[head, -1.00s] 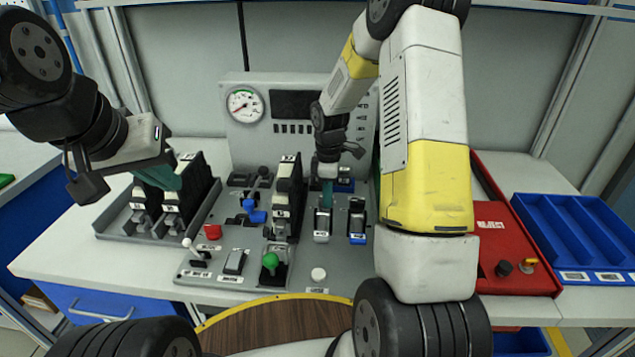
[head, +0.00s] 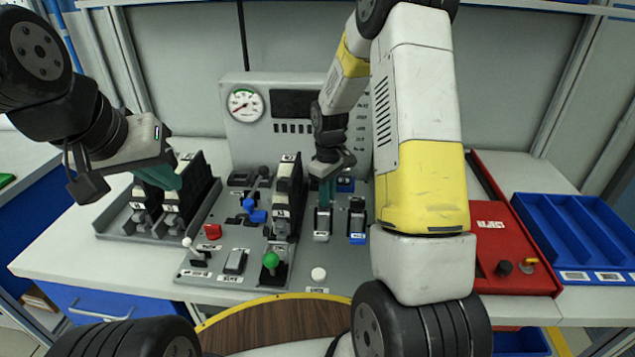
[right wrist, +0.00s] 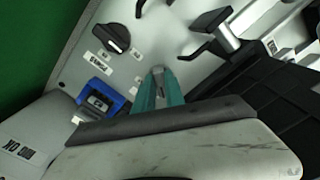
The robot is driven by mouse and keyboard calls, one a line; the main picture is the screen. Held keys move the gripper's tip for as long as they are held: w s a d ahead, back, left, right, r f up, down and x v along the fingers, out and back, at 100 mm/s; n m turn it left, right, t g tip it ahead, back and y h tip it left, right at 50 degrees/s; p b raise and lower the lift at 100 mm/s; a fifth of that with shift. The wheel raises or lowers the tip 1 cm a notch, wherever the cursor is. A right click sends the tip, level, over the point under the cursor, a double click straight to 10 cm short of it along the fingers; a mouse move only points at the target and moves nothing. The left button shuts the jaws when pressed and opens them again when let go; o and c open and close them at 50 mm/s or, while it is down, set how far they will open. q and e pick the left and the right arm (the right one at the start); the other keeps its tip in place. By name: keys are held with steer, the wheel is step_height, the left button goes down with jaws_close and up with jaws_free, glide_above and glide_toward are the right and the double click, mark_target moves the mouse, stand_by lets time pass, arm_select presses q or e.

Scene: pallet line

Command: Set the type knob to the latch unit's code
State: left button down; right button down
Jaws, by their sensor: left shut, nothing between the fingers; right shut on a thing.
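In the head view my right gripper (head: 325,192) points down at the panel, behind the short black-and-white units at its right. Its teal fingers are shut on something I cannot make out. The right wrist view shows the fingers (right wrist: 168,88) close together over the grey panel. A black pointer knob (right wrist: 116,38) shows there, left of and apart from the fingertips. My left gripper (head: 167,180) is shut and empty over the rack at the left.
The panel (head: 210,262) carries a green-topped lever (head: 270,261), a red button (head: 212,231) and a blue handle (head: 256,214). A gauge (head: 245,104) and dark display stand behind. The grey rack (head: 112,226) holds similar units. A red case (head: 515,280) and blue tray (head: 580,235) lie right.

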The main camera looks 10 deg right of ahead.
steer(key=m, duration=0.4)
steer(key=shift+a+m, duration=0.1)
steer(key=shift+m, duration=0.2)
steer(key=m, duration=0.4)
steer(key=shift+a+m, duration=0.1)
steer(key=shift+m, duration=0.2)
steer(key=m, duration=0.4)
steer(key=shift+a, duration=0.1)
steer(key=shift+w+m, duration=0.1)
steer(key=shift+m, duration=2)
steer(key=c, duration=1.4)
jaws_free()
